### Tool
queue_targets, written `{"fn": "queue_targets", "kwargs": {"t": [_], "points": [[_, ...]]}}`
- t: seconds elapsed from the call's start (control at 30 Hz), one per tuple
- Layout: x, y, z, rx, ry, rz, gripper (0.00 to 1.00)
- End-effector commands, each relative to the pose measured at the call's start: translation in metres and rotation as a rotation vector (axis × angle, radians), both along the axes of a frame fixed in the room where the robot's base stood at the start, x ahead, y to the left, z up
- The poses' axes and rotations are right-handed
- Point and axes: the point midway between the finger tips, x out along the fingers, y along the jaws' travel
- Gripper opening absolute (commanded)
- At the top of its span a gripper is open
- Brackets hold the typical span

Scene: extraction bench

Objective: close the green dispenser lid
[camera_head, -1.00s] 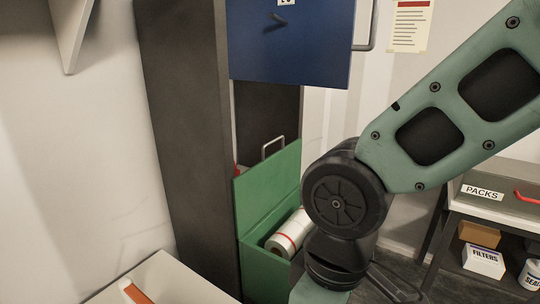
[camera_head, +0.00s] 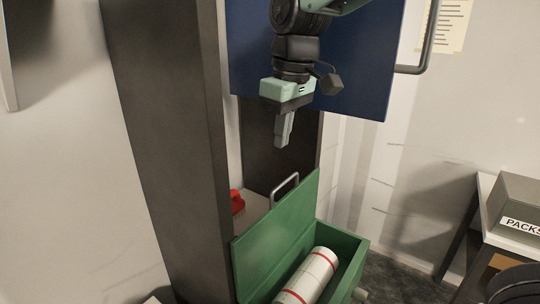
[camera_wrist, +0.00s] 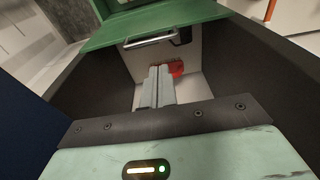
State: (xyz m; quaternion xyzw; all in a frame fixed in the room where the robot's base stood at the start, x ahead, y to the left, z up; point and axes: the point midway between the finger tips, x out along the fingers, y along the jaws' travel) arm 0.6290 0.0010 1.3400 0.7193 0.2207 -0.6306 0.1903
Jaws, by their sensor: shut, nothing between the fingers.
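The green dispenser (camera_head: 348,262) stands low in the head view with its green lid (camera_head: 275,240) swung up and open. A metal handle (camera_head: 285,188) sticks up behind the lid's upper edge. A white roll with red bands (camera_head: 310,276) lies inside the dispenser. My gripper (camera_head: 282,143) is shut and empty, pointing down above and behind the raised lid, apart from it. In the wrist view the shut fingers (camera_wrist: 158,80) show below the lid (camera_wrist: 150,27) and its handle (camera_wrist: 150,40).
A dark cabinet (camera_head: 165,130) stands to the left, and a blue panel (camera_head: 350,80) hangs behind my arm. A red object (camera_head: 237,202) sits on a pale shelf inside the cabinet. A box marked PACKS (camera_head: 520,205) is at the right.

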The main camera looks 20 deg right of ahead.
Motion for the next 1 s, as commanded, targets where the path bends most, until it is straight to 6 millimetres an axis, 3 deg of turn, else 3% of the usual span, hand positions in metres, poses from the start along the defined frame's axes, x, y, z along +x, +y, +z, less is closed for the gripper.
{"fn": "queue_targets", "kwargs": {"t": [0.17,0.7,1.0], "points": [[0.005,-0.003,-0.003,-0.004,-0.001,-0.002,0.00],[0.013,0.004,-0.086,-0.004,0.000,-0.003,0.00],[0.014,0.004,-0.096,-0.003,-0.004,-0.004,0.00]]}}
